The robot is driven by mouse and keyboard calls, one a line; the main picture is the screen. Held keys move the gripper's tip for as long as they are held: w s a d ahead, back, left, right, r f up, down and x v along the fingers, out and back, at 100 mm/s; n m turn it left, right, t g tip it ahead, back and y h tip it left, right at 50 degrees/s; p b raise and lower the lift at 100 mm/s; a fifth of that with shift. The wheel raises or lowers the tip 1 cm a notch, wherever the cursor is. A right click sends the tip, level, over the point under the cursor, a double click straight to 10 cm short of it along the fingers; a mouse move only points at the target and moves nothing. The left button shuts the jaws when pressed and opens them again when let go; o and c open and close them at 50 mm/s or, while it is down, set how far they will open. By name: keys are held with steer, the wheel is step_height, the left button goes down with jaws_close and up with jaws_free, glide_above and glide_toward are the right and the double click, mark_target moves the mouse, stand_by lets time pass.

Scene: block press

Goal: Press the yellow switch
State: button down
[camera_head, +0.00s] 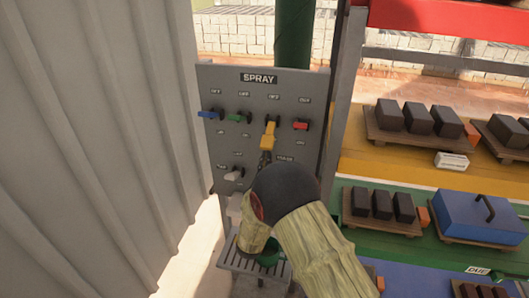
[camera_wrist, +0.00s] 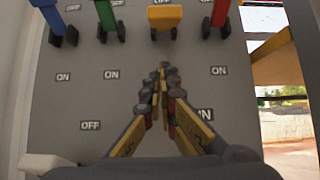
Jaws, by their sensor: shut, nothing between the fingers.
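The yellow switch (camera_head: 269,128) is on the upper part of a grey panel, between the green and red switches. In the wrist view the yellow switch (camera_wrist: 165,16) is at the top edge, under an OFF label and above ON labels. My gripper (camera_wrist: 164,70) is shut and empty, its fingertips together just below the yellow switch in that view. A gap of panel shows between them there. In the head view my gripper (camera_head: 265,157) is below the yellow switch, and my wrist hides part of the lower panel. I cannot tell if the fingertips touch the panel.
The grey panel (camera_head: 225,79) is headed SPRAY. It also bears a blue switch (camera_head: 208,114), a green switch (camera_head: 236,117), a red switch (camera_head: 300,125) and a white switch (camera_head: 233,174). A corrugated wall (camera_head: 90,140) stands left; shelves with dark blocks (camera_head: 418,118) stand right.

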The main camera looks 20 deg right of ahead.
mark_target(269, 135)
steer(key=shift+s+a+r+b, duration=0.15)
steer(key=shift+s+r, duration=0.1)
steer(key=shift+r, duration=0.3)
steer(key=shift+s+a+r+b, duration=0.15)
steer(key=shift+s+r, duration=0.1)
steer(key=shift+r, duration=0.3)
steer(key=shift+s+a+r+b, duration=0.15)
steer(key=shift+s+r, duration=0.1)
steer(key=shift+r, duration=0.3)
steer(key=shift+s+a+r+g+p, duration=0.1)
steer(key=shift+s+r+g+p, duration=0.3)
steer(key=shift+p, duration=0.8)
steer(key=shift+w+a+y+p, duration=0.1)
steer(key=shift+w+y+p, duration=0.1)
steer(key=shift+y+p, duration=0.15)
